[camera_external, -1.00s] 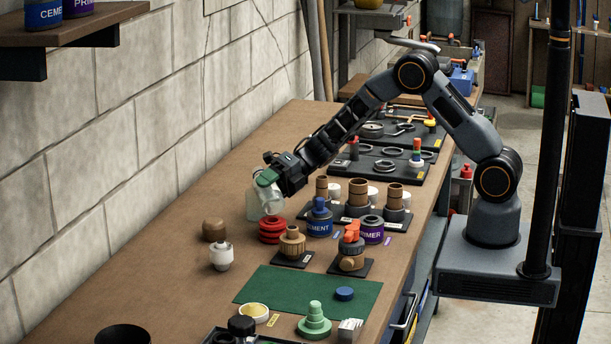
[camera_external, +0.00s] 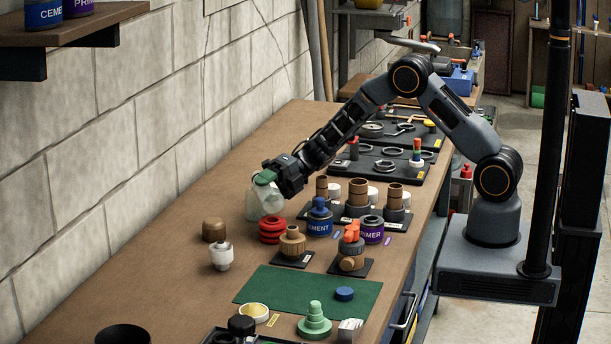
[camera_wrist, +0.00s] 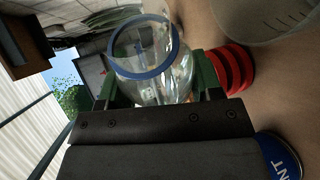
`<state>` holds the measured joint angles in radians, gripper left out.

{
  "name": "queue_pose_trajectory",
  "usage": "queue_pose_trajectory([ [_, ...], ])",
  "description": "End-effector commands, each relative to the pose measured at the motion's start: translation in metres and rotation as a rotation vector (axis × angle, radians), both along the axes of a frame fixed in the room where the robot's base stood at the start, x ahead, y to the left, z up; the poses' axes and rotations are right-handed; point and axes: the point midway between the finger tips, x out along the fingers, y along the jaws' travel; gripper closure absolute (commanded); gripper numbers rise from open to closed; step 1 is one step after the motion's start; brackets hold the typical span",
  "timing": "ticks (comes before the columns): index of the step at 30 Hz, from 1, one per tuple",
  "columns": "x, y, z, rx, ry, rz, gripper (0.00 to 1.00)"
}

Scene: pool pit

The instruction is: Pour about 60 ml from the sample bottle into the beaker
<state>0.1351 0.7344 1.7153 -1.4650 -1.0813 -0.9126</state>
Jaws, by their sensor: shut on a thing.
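My gripper (camera_wrist: 155,90) is shut on the sample bottle (camera_wrist: 165,85), a clear vessel with a blue ring around its mouth; green finger pads grip its sides. In the external view, my gripper (camera_external: 267,178) holds the bottle (camera_external: 271,200) tilted, above the far-left side of the bench. The beaker (camera_external: 252,208), clear and pale, stands on the bench just left of and behind the bottle, partly overlapped by it. It also shows as a large translucent round shape (camera_wrist: 265,12) at the upper right of the wrist view. I cannot make out a liquid level or a stream.
Red stacked rings (camera_external: 271,230) stand close below the bottle. A blue cement can (camera_external: 319,222), brown fittings (camera_external: 292,243) and a purple primer can (camera_external: 371,230) are to the right. A block wall (camera_external: 120,150) runs along the left. Bare bench lies behind the beaker.

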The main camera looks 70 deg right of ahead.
Motion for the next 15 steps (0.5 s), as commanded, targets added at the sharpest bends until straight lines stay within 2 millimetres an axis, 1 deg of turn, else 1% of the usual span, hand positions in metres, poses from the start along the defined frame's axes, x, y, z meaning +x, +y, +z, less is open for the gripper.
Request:
queue_pose_trajectory([
  [15,0.0007,-0.0008,0.0033,0.039,0.029,0.0,0.68],
])
